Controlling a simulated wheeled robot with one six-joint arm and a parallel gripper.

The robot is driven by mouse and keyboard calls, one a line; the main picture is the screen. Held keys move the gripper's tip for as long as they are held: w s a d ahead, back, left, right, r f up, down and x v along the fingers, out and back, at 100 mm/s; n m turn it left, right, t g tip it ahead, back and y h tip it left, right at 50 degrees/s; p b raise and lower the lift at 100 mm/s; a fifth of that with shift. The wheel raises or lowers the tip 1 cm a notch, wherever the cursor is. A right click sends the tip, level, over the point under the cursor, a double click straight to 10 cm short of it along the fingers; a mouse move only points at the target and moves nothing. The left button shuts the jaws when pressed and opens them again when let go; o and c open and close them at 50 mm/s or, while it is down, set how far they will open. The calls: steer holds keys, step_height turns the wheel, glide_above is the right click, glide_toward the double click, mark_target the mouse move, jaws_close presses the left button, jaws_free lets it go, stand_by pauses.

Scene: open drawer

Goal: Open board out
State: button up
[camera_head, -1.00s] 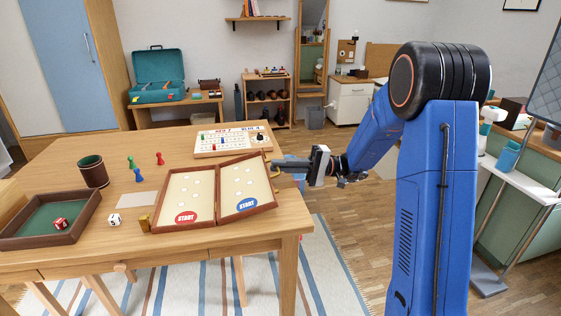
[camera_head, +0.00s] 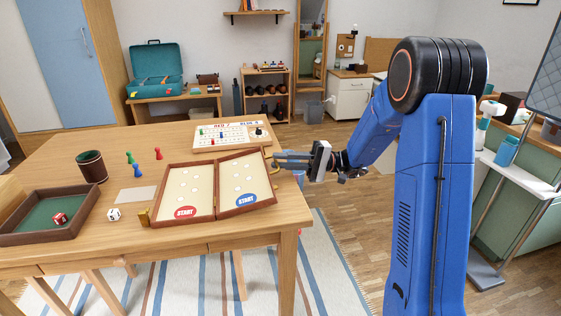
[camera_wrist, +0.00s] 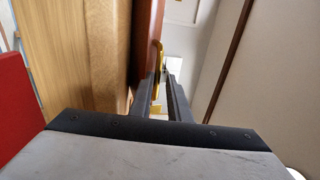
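The hinged wooden game board (camera_head: 216,187) lies spread on the table, its cream inner faces showing. Its left half lies flat with a red START oval; its right half, with a blue START oval, slopes up slightly toward its right edge. A brass handle (camera_head: 276,168) is on that right edge and also shows in the wrist view (camera_wrist: 157,58). My gripper (camera_head: 279,160) is at this edge beside the handle. In the wrist view its fingers (camera_wrist: 161,90) are apart, with the handle at the left fingertip; exact contact is unclear.
A white scoreboard (camera_head: 232,136) stands behind the board. Pawns (camera_head: 137,170), a dice cup (camera_head: 91,167), a white card (camera_head: 137,195), a white die (camera_head: 114,214) and a green-lined tray (camera_head: 45,217) are to the left. Floor is free right of the table.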

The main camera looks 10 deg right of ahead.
steer(key=d+f, duration=0.2)
steer(key=d, duration=1.4)
steer(key=shift+d+f, duration=0.25)
steer(key=shift+f, duration=0.05)
